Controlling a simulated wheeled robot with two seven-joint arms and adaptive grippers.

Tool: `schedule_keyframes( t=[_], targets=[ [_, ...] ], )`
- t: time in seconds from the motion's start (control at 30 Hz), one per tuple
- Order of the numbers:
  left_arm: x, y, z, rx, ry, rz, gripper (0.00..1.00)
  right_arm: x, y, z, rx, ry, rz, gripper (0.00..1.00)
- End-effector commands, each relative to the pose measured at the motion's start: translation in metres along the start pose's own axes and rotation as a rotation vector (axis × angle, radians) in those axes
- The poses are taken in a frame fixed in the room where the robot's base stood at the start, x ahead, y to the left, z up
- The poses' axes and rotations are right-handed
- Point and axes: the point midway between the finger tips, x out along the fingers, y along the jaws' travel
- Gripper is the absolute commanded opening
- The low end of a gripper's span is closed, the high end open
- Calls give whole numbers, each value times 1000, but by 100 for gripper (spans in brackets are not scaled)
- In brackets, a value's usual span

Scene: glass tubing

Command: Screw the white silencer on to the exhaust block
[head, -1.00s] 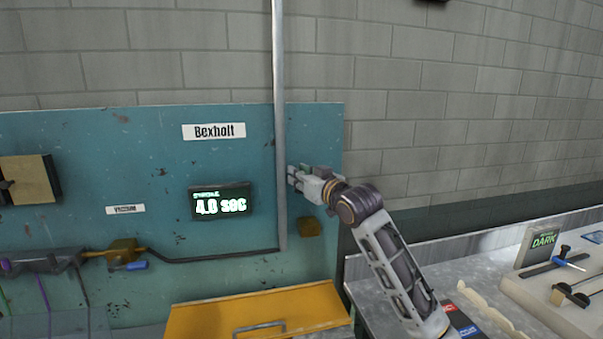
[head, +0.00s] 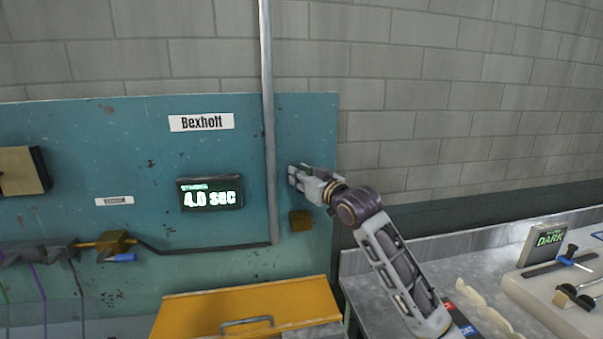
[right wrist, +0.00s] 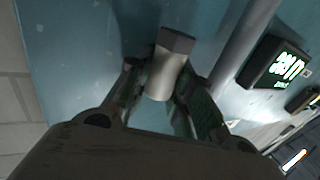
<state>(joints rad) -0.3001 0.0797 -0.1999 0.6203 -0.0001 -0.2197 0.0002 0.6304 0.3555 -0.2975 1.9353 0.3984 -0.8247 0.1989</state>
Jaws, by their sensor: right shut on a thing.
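My right gripper (head: 296,174) is in front of the teal panel, just right of the grey upright pipe. The right wrist view shows its fingers (right wrist: 163,88) shut on the white silencer (right wrist: 160,80), a short pale cylinder. A dark square-faced block (right wrist: 175,40) shows at the cylinder's far end; I cannot tell whether they touch. The silencer cannot be made out in the head view. My left gripper is not in view.
The upright pipe (head: 267,120) and a display reading 4.0 sec (head: 210,194) are left of the gripper. A yellow drawer-like box (head: 250,308) with a handle is below. A grey bench (head: 440,275) with tools stands at right. The wall space right of the panel is bare.

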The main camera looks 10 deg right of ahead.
Motion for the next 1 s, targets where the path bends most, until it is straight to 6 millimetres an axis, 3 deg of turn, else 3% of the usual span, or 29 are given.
schedule_keyframes(
  t=[1.0],
  targets=[
    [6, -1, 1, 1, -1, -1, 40, 0, 1, 15, 0, 0, 5, 6]
  ],
)
